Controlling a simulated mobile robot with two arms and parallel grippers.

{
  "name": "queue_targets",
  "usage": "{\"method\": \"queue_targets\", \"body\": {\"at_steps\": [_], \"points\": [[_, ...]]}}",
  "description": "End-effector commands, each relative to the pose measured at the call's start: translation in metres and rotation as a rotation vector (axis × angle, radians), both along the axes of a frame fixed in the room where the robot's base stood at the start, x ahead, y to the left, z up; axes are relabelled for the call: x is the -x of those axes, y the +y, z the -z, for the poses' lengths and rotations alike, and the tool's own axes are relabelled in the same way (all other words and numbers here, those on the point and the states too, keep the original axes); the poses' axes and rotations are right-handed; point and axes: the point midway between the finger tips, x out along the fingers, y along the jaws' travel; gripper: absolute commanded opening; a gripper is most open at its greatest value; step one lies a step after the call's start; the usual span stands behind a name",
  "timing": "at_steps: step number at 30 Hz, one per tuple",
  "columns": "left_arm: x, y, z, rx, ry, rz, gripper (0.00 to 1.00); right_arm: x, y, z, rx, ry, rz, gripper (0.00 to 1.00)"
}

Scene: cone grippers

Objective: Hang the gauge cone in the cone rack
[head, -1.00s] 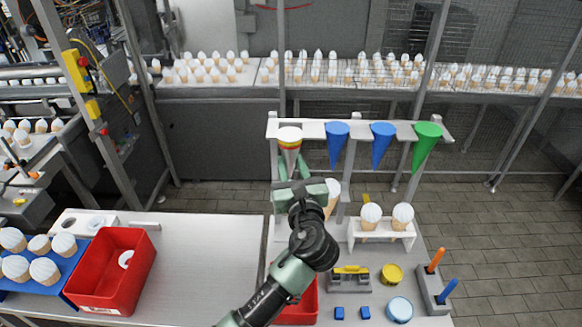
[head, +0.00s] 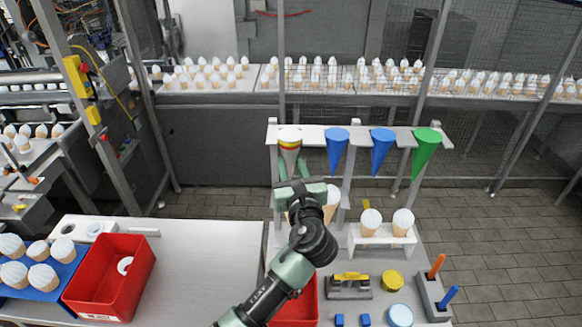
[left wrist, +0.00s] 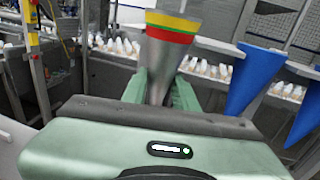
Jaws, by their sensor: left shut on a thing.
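The gauge cone (head: 290,158) is grey with yellow and red bands near its wide end. It is upright, point down, at the left end of the white cone rack (head: 311,136). My left gripper (head: 287,172) is shut on the cone's lower part. My right gripper is not in view.
Below the rack, a white holder (head: 381,240) carries two ice-cream cones. A peg block (head: 432,296) stands at the right edge. A red bin (head: 112,275) and a blue tray of cones (head: 40,290) are at left. The table's middle left is clear.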

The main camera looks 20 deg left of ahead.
Motion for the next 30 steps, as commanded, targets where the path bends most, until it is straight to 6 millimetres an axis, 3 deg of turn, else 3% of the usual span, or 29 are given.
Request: {"method": "queue_targets", "body": {"at_steps": [30], "points": [[-0.026, 0.008, -0.001, 0.001, 0.000, 0.000, 0.00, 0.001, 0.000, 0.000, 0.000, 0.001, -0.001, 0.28]]}}
